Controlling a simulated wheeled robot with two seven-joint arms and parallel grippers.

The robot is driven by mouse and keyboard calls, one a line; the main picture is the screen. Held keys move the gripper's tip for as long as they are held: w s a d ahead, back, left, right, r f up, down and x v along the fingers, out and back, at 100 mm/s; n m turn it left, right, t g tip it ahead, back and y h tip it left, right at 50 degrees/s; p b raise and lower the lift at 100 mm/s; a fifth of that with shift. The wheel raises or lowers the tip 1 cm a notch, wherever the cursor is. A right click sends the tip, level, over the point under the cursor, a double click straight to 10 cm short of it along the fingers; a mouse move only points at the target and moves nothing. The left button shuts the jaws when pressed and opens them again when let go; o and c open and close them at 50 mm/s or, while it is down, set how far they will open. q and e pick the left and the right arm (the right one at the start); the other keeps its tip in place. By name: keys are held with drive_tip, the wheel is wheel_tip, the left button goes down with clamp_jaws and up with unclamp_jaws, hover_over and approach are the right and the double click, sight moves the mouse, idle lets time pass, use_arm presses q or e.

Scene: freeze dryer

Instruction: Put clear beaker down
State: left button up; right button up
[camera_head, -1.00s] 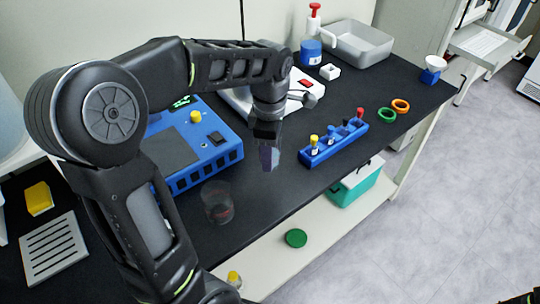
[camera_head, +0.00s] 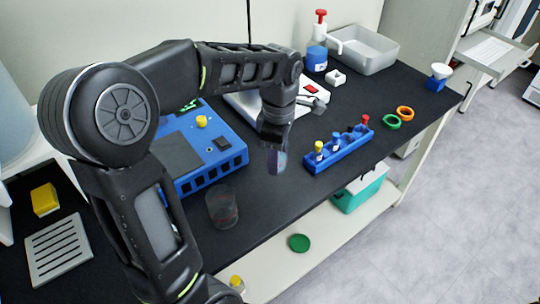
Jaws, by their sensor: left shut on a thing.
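My left gripper (camera_head: 275,143) points down over the black bench, between the blue device and the blue tube rack. It is shut on a clear, bluish-tinted glassy thing (camera_head: 276,162), which looks like the clear beaker. It hangs below the fingers; whether its bottom touches the bench is hard to tell. Another see-through beaker (camera_head: 222,208) with faint reddish marks stands upright on the bench, near the front edge and left of the gripper. My right gripper is not in view.
The blue device (camera_head: 212,165) is left of the gripper. The blue tube rack (camera_head: 338,152) with several capped tubes is to the right. Green (camera_head: 391,122) and orange (camera_head: 405,113) rings lie farther right. Bare bench lies between the standing beaker and the rack.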

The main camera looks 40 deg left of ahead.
use_arm(q)
drive_tip(key=w+d+r+m+p, duration=0.4)
drive_tip(key=w+d+m+p, duration=0.1)
drive_tip(key=m, duration=0.6)
drive_tip(key=w+d+r+m+p, duration=0.4)
drive_tip(key=d+m+p, duration=0.3)
drive_tip(key=m, duration=0.3)
drive_tip(key=shift+w+m+p, duration=0.4)
drive_tip(key=shift+w+p, duration=0.15)
drive_tip(key=shift+s, duration=0.1)
